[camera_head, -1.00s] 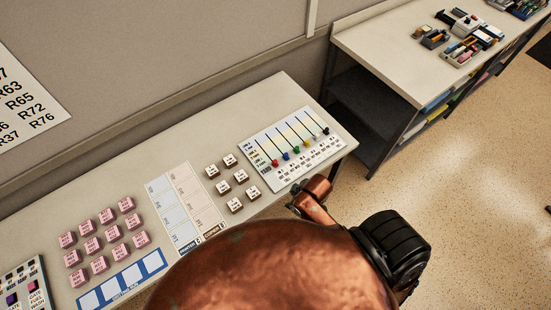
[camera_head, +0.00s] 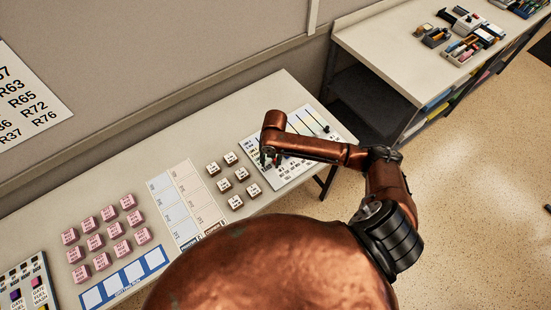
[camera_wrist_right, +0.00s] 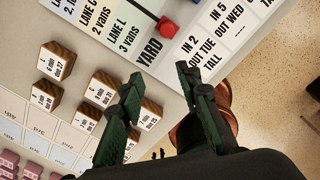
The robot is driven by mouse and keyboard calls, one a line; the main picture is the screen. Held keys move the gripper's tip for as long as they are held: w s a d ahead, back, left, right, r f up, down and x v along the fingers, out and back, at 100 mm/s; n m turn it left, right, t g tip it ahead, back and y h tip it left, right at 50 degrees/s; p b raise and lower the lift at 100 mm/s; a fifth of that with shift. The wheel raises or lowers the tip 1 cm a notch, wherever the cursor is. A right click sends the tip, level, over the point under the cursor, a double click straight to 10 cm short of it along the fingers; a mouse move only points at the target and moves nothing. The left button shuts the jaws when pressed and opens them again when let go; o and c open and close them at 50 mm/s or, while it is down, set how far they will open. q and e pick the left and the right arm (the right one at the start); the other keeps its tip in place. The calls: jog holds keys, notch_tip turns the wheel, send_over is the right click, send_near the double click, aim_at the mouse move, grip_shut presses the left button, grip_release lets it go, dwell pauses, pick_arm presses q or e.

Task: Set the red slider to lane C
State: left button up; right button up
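The slider board (camera_head: 311,117) lies at the right end of the desk. The red slider (camera_wrist_right: 168,25) shows in the right wrist view, level with the YARD label (camera_wrist_right: 150,52); in the head view my right gripper hides it. The LANE C label (camera_wrist_right: 90,14) is two rows over from YARD, past LANE L. My right gripper (camera_wrist_right: 160,90) is open and empty, its fingers apart and pointing at the board, short of the red knob in the picture. In the head view the right gripper (camera_head: 268,160) is over the board's left end. My left gripper is out of view.
A blue slider (camera_wrist_right: 206,3) is close beside the red one. A black slider (camera_head: 326,129) is at the board's right. Wooden label blocks (camera_head: 240,174) stand just left of the board, and pink blocks (camera_head: 95,242) farther left. A side table (camera_head: 390,65) stands at the right.

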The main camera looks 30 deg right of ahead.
jog(key=w+d+n, duration=0.1)
jog(key=d+r, duration=0.1)
jog(key=w+d+r+n, duration=0.1)
jog(key=d, duration=0.1)
jog(key=shift+w+r+n+h, duration=0.2)
jog(key=shift+w+n+h, duration=0.1)
notch_tip(320, 180, down, 8)
jog(key=shift+r, duration=0.25)
grip_shut()
jog(key=shift+d, duration=0.1)
